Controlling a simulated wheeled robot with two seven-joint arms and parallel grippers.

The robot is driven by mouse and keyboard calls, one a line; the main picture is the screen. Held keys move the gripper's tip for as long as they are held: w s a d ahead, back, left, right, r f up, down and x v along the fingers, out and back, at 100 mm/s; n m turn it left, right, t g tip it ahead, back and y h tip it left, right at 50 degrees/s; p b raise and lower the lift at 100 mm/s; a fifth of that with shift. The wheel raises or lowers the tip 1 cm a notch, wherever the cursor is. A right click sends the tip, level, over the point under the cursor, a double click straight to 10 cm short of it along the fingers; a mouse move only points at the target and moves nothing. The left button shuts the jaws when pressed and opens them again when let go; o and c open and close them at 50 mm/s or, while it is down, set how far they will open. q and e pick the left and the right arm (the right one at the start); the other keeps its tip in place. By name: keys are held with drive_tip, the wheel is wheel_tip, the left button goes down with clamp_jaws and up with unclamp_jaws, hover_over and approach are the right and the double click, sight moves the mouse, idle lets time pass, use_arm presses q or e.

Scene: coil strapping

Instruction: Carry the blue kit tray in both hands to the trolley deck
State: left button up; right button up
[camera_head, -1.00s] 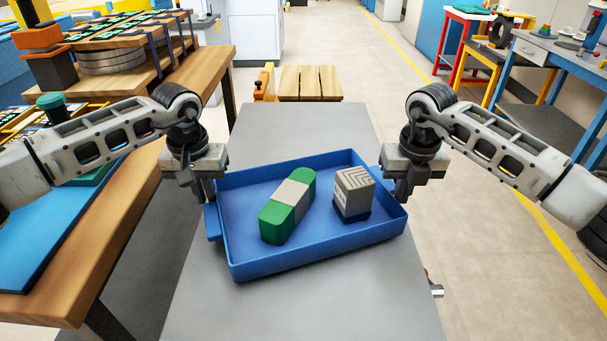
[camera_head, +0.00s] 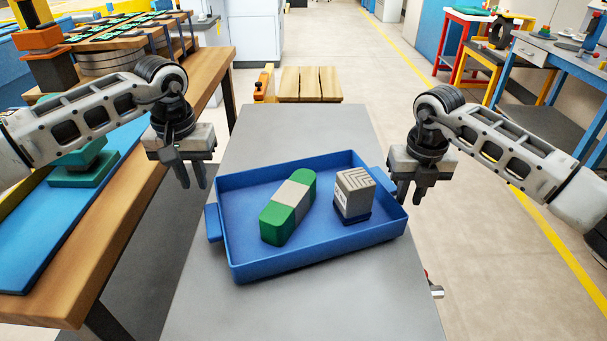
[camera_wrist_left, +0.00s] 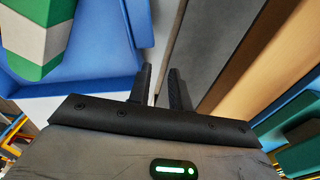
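The blue kit tray (camera_head: 250,262) rests slightly turned on the grey trolley deck (camera_head: 200,315). Inside it lie a green and light grey block (camera_head: 288,207) and a grey box with a dark blue base (camera_head: 353,195). My left gripper (camera_head: 190,186) is empty, its fingers apart, up and left of the tray's left handle (camera_head: 213,222). In the left wrist view its fingers (camera_wrist_left: 160,88) show a gap with nothing between them, the tray beside them. My right gripper (camera_head: 412,198) is just beyond the tray's right end, fingers apart, apparently clear of the handle (camera_head: 391,187).
A wooden bench (camera_head: 130,205) with a blue mat (camera_head: 95,215) and a green-topped item stands at the left. A wooden pallet-like stand (camera_head: 311,83) is behind the trolley. The deck is bare behind and in front of the tray. Open floor lies at the right.

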drive_tip(key=shift+r, duration=0.15)
use_arm(q)
wheel_tip(320, 180, up, 8)
drive_tip(key=shift+s+f, duration=0.25)
drive_tip(key=shift+s, duration=0.05)
use_arm(e)
wheel_tip(320, 180, up, 12)
drive_tip(key=shift+s, duration=0.45)
use_arm(q)
drive_tip(key=shift+r, duration=0.1)
